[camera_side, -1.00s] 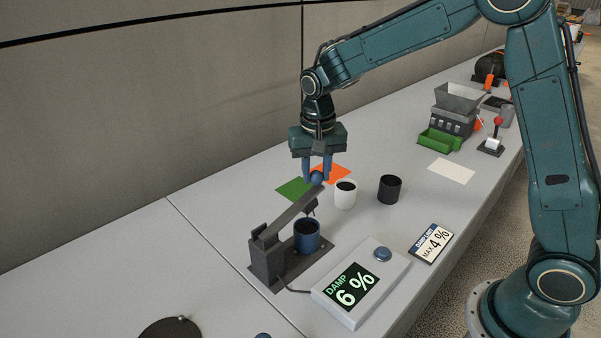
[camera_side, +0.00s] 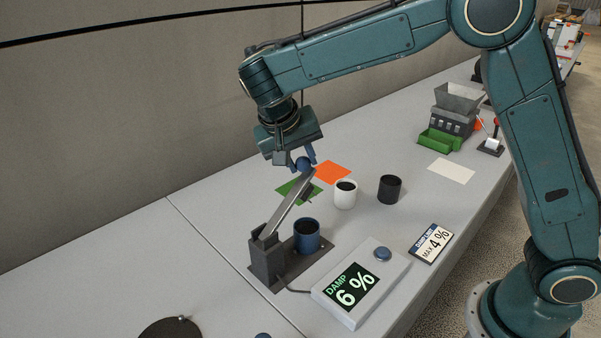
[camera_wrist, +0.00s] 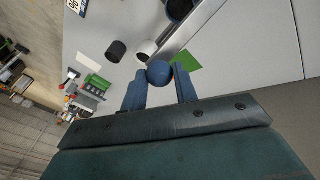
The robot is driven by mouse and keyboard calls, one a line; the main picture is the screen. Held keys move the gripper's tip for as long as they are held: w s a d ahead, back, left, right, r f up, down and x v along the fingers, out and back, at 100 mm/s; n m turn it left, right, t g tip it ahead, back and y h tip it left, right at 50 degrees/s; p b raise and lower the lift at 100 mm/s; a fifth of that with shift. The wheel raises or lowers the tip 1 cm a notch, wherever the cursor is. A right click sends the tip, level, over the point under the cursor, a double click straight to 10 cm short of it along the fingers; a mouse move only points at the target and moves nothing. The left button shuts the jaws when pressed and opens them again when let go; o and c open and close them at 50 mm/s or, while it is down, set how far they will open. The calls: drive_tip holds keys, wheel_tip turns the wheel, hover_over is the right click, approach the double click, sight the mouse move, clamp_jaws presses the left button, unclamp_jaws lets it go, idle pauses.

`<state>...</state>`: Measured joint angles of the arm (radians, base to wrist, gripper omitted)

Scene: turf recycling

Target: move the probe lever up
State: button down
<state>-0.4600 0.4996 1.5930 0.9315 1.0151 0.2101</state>
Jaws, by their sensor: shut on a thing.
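The probe lever (camera_side: 286,209) is a grey bar hinged on a dark stand (camera_side: 266,259), tilted steeply up with a blue ball knob (camera_side: 303,164) at its upper end. My gripper (camera_side: 303,160) is shut on that knob, with a blue finger on each side; the wrist view shows the knob (camera_wrist: 160,72) between the fingertips. The meter (camera_side: 352,287) reads DAMP 6 %.
A white cup (camera_side: 346,194) and a black cup (camera_side: 389,189) stand right of the lever. Green (camera_side: 294,190) and orange (camera_side: 333,172) squares lie behind. A sign (camera_side: 431,243) reads MAX 4 %. A hopper machine (camera_side: 455,107) with a green tray stands farther back.

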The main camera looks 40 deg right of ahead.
drive_tip(key=shift+a+r+h, duration=0.45)
drive_tip(key=shift+a+h, duration=0.05)
drive_tip(key=shift+a, duration=0.2)
drive_tip(key=c, duration=1.1)
unclamp_jaws()
drive_tip(key=shift+d, duration=0.2)
